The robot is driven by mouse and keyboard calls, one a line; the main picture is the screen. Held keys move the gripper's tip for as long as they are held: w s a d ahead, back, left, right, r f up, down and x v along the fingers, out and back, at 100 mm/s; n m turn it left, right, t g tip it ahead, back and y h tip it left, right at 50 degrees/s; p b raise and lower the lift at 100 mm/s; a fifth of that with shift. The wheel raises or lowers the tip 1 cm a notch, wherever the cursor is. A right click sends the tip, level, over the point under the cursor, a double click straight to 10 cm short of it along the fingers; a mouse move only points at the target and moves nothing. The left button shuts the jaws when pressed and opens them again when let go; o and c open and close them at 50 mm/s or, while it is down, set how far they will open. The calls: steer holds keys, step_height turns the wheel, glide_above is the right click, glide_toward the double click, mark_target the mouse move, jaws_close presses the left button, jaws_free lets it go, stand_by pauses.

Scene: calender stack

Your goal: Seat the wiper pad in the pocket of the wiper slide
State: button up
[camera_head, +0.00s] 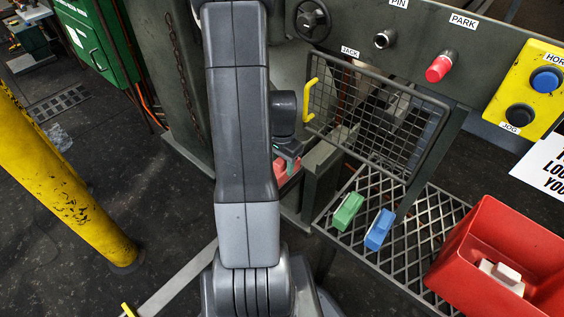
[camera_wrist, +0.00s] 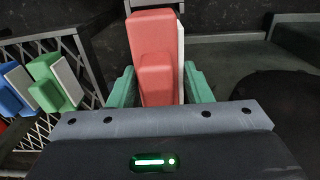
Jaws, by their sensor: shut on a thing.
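My gripper (camera_wrist: 162,88) has its two green fingers on either side of a red wiper pad (camera_wrist: 152,40) with a white strip on its right side. The pad points away from the wrist, with a smaller red step towards me. In the head view my gripper (camera_head: 289,158) is partly behind my arm, and part of the red pad (camera_head: 286,174) shows below it, beside the grey machine frame. I cannot make out the wiper slide or its pocket in either view; my arm covers part of the machine.
A green pad (camera_head: 348,211) and a blue pad (camera_head: 379,229) sit on a mesh shelf (camera_head: 413,258). A red bin (camera_head: 458,243) with pale pieces stands at the right. A mesh guard (camera_head: 375,112) with a yellow handle (camera_head: 311,101) is close to my gripper. A yellow post (camera_head: 60,170) stands left.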

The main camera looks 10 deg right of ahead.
steer(key=shift+f+b, duration=0.95)
steer(key=shift+f, duration=0.3)
steer(key=o, duration=1.3)
steer(key=shift+r, duration=0.1)
step_height(320, 180, up, 14)
steer(key=p, duration=0.3)
step_height(320, 180, down, 14)
steer(key=b, duration=0.3)
steer(key=shift+r+p, duration=0.3)
steer(key=shift+p, duration=0.05)
